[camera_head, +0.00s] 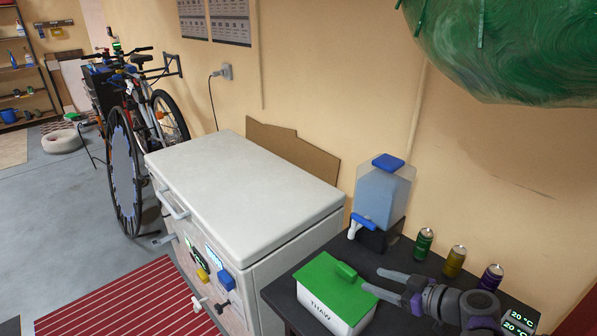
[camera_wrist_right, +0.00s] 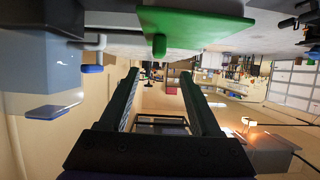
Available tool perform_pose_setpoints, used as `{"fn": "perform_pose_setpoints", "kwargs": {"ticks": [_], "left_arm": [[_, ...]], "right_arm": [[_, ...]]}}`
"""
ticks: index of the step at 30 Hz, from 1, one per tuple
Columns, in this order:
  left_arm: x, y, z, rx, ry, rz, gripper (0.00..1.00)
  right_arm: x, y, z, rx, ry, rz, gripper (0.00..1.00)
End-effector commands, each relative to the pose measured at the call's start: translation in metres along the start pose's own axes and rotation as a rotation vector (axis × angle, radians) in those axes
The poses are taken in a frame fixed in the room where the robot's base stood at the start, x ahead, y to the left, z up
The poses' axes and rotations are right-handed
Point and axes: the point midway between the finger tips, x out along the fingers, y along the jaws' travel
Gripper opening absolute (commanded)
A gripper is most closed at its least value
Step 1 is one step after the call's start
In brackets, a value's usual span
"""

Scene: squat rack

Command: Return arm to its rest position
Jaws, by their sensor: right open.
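My right arm comes in from the lower right of the head view. Its grey and purple gripper (camera_head: 374,281) points left, beside the green-lidded white box marked THAW (camera_head: 335,316) on the dark table. The two fingers are spread apart with nothing between them. In the right wrist view, the gripper (camera_wrist_right: 160,70) also shows its two dark fingers apart and empty. That view looks upside down, with the green lid (camera_wrist_right: 195,27) at the top and the water dispenser (camera_wrist_right: 40,70) at the left. My left gripper is not in view.
The blue-topped water dispenser (camera_head: 383,196) and three cans, green (camera_head: 423,243), yellow (camera_head: 455,261) and purple (camera_head: 490,278), stand behind the right gripper. A small temperature display (camera_head: 519,320) is at the right. A closed white chest freezer (camera_head: 245,180) stands left of the table.

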Motion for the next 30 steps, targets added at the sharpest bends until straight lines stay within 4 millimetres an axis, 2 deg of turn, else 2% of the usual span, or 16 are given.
{"fn": "perform_pose_setpoints", "kwargs": {"ticks": [2, 4, 8, 9, 12, 15, 21, 24, 30], "left_arm": [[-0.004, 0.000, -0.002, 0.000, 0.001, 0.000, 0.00], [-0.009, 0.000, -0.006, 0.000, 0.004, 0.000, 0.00], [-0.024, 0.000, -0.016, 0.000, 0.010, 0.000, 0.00], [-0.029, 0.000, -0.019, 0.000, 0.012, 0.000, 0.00], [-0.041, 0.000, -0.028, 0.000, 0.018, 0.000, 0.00], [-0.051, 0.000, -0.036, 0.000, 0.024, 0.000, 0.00], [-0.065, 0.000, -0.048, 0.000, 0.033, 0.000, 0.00], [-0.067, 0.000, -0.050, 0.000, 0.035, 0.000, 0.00], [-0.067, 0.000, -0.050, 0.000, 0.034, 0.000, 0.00]], "right_arm": [[0.000, -0.014, -0.001, 0.027, -0.038, -0.011, 0.64], [0.000, -0.036, 0.000, 0.078, -0.108, -0.022, 0.64], [-0.013, -0.094, 0.010, 0.211, -0.310, -0.007, 0.64], [-0.020, -0.111, 0.015, 0.251, -0.376, 0.014, 0.64], [-0.043, -0.145, 0.029, 0.335, -0.520, 0.103, 0.64], [-0.069, -0.166, 0.042, 0.391, -0.615, 0.222, 0.64], [-0.106, -0.179, 0.056, 0.440, -0.671, 0.428, 0.64], [-0.114, -0.179, 0.058, 0.449, -0.671, 0.480, 0.64], [-0.117, -0.178, 0.060, 0.456, -0.669, 0.504, 0.64]]}}
